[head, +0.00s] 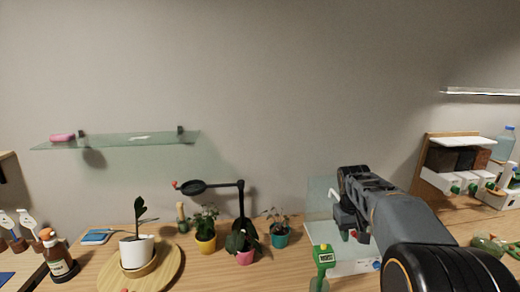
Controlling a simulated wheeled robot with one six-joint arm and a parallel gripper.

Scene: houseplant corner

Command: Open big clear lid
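A big clear panel (319,192), which looks like the lid, stands about upright at the back of a white box (352,269) on the wooden table, right of centre. My arm reaches in from the lower right, and my gripper (350,232) points down over the box, in front of the clear panel. The gripper and arm hide much of the panel and the box's inside. I cannot tell whether the fingers touch the lid or how far apart they are.
A green bottle (323,262) stands close in front of the box. Potted plants in teal (280,239), pink (245,257) and yellow (206,245) pots stand to the left, near a black lamp (240,205). A white pot (136,252) sits on a round wooden board (172,268).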

